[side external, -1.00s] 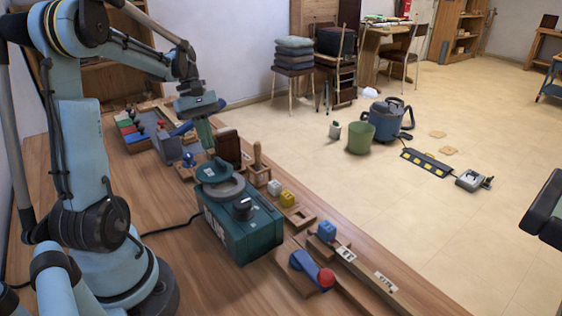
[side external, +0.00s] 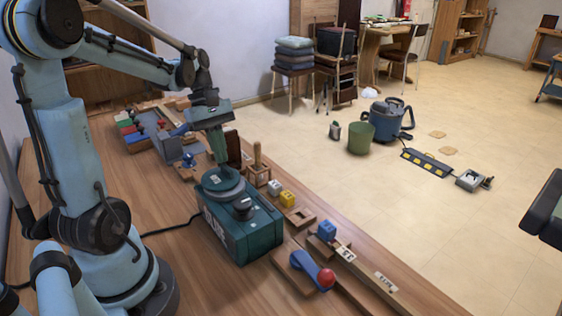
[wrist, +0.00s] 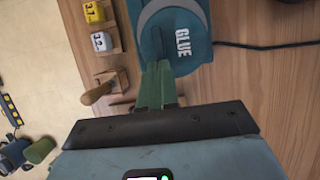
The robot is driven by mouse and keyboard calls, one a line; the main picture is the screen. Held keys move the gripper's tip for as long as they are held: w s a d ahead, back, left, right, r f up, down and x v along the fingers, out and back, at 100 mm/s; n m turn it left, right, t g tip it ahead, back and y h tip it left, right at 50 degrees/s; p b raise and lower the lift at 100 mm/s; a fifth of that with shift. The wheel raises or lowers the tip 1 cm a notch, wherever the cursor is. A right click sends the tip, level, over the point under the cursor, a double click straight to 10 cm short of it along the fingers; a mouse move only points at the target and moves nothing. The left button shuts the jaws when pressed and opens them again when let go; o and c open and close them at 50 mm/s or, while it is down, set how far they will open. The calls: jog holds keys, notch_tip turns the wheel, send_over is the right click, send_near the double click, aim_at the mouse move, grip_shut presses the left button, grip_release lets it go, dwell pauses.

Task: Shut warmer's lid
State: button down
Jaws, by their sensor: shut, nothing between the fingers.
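The glue warmer is a teal box (side external: 245,235) with a dark knob (side external: 243,205) on top, standing on the wooden bench. Its round teal lid (side external: 221,179) lies flat or nearly flat over the grey ring at the top; I cannot tell whether it is fully seated. My gripper (side external: 219,161) points down with its green fingers shut and empty, at the lid's back edge, seemingly touching it. In the wrist view the fingers (wrist: 160,72) reach the warmer's edge beside the GLUE lettering (wrist: 184,43), and part of the grey ring (wrist: 150,14) shows.
Yellow (side external: 287,198) and white (side external: 274,187) number blocks sit in a wooden rack right of the warmer. A wooden-handled tool (side external: 257,158) stands behind it. A black cable (side external: 172,228) runs left across clear bench.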

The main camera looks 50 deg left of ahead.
jog(key=shift+d, duration=0.65)
jog(key=shift+a, duration=0.1)
